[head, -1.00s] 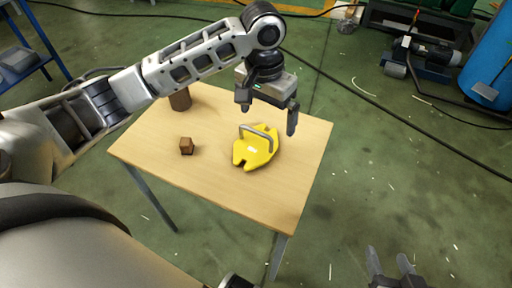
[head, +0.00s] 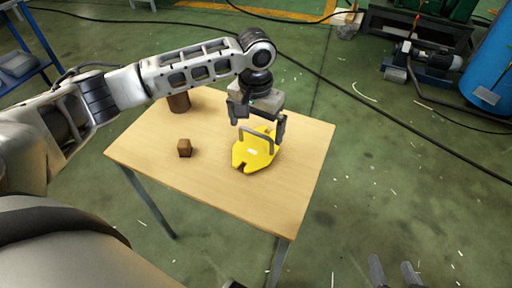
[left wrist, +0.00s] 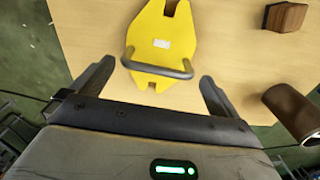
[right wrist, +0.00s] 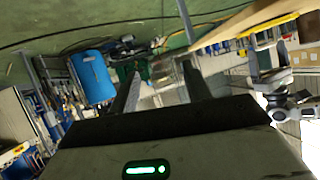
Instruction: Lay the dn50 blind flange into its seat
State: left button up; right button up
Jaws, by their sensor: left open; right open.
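A yellow plate with notched ends and a grey bar handle lies on the wooden table; I take this yellow plate (head: 252,154) for the blind flange. It also shows in the left wrist view (left wrist: 160,30), with its handle (left wrist: 157,67) towards my gripper. My left gripper (head: 257,136) is open and empty, just above the plate, with its fingers on either side of the handle and apart from it. My right gripper (head: 395,272) is open and empty, off the table at the lower right. I cannot make out a seat in any view.
A small brown block (head: 185,148) and a brown cylinder (head: 179,102) stand on the table (head: 215,185), left of the plate. A pump (head: 436,56) and a blue tank (head: 490,75) stand on the floor at the right. The table's right side is clear.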

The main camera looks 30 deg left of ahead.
aim_at(256, 132)
pick_arm(q)
notch_tip(256, 132, down, 4)
jog(key=shift+s+f+b, duration=0.1)
jog(key=shift+s+b, duration=0.05)
jog(key=shift+b, duration=0.45)
jog(key=shift+f, duration=0.4)
jog(key=c, duration=1.4)
jog(key=shift+r, duration=0.15)
jog(key=shift+c, duration=0.5)
pick_arm(e)
jog(key=shift+w+a+f+g, duration=0.15)
jog(key=shift+a+f, duration=0.05)
jog(key=shift+f, duration=0.4)
jog(key=shift+w+a+f+g, duration=0.15)
jog(key=shift+f, duration=0.4)
pick_arm(q)
jog(key=shift+r, duration=0.1)
